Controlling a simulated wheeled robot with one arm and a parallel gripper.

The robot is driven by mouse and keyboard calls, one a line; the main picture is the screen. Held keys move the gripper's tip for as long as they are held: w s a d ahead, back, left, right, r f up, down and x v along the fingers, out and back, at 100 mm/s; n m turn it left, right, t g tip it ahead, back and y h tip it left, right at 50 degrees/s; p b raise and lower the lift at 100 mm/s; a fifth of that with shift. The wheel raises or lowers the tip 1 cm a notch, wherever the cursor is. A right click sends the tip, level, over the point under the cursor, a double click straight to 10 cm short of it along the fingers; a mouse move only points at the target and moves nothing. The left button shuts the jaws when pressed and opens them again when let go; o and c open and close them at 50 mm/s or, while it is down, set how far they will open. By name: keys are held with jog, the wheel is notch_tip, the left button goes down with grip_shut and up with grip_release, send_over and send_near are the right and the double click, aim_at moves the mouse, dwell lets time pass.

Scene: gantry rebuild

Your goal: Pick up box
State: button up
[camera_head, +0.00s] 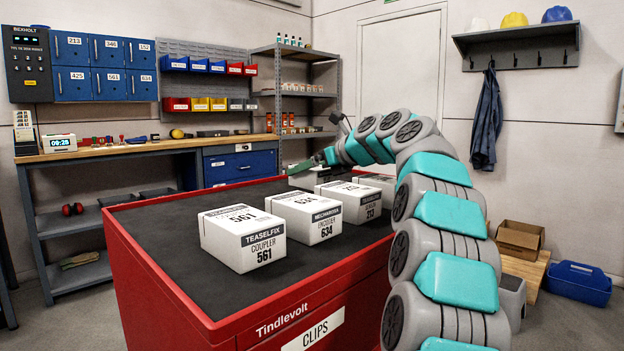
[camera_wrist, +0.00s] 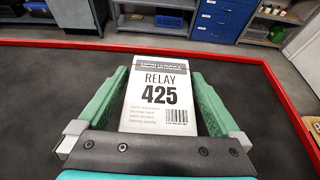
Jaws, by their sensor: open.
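A white box labelled RELAY 425 (camera_wrist: 160,105) fills the middle of the wrist view. My gripper (camera_wrist: 158,76) is open, with one green finger on each side of this box. I cannot tell whether the fingers touch it. In the camera_head view my gripper (camera_head: 312,162) is at the far side of the red cart, over a partly hidden white box (camera_head: 303,181). Nearer on the cart stand the white boxes COUPLER 561 (camera_head: 243,237), ENCODER 634 (camera_head: 306,217) and one marked 213 (camera_head: 352,202). Another white box (camera_head: 378,184) stands behind, partly hidden by my arm.
The red cart (camera_head: 165,284) has a dark top with bare room at its left and a raised red rim. A workbench (camera_head: 135,147) and shelf rack (camera_head: 305,95) stand behind. A cardboard box (camera_head: 520,240) and blue tote (camera_head: 578,285) are on the right.

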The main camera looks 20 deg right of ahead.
jog(key=shift+x, duration=1.15)
jog(key=shift+c, duration=0.4)
jog(key=c, duration=1.3)
jog(key=shift+r, duration=0.15)
